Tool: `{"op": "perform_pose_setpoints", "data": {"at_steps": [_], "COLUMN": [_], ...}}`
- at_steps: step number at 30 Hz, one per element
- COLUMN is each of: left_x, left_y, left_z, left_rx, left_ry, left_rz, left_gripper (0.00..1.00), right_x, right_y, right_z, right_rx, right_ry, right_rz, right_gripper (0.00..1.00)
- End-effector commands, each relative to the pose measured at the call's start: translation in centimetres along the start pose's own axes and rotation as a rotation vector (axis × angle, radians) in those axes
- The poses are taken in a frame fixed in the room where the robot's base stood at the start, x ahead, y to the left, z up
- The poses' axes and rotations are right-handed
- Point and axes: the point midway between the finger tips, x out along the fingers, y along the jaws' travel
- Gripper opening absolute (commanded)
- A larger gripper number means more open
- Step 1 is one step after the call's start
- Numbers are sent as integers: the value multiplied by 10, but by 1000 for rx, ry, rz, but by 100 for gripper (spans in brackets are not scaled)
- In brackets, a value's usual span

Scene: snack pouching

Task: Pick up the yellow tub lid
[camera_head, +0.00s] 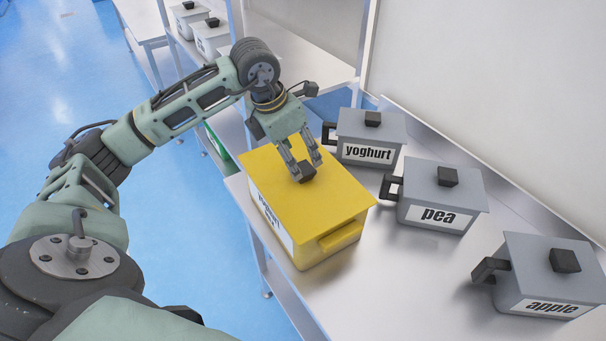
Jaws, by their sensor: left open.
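The yellow tub (290,249) stands on the metal table, with its flat yellow lid (325,207) lying on top. A small black knob (308,172) sits on the lid. My left gripper (304,171) reaches down from above with its fingers around the knob, one on each side as far as I can see. The gripper is open; whether a finger touches the knob is hard to tell. A label on the tub's left side is partly cut off by the lid's edge. My right gripper is not in view.
Grey lidded tubs marked yoghurt (368,140), pea (437,197) and apple (545,278) stand to the right on the metal table (400,285). A wall panel (490,80) rises behind them. More grey tubs (210,38) stand on a far shelf. The table front is clear.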

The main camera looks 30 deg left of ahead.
Motion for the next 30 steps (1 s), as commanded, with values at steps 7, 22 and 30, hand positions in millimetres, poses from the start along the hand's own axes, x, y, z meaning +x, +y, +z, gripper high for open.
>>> {"op": "perform_pose_setpoints", "data": {"at_steps": [7,22,30], "left_x": [33,45,44], "left_y": [-4,-3,-3], "left_z": [-2,-2,-2], "left_rx": [-2,1,1], "left_ry": [4,0,0], "left_rz": [-5,-2,-2], "left_gripper": [61,48,24], "right_x": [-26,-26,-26], "right_y": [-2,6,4], "right_z": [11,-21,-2], "right_rx": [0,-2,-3], "right_ry": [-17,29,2], "right_rz": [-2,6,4], "right_gripper": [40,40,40]}}
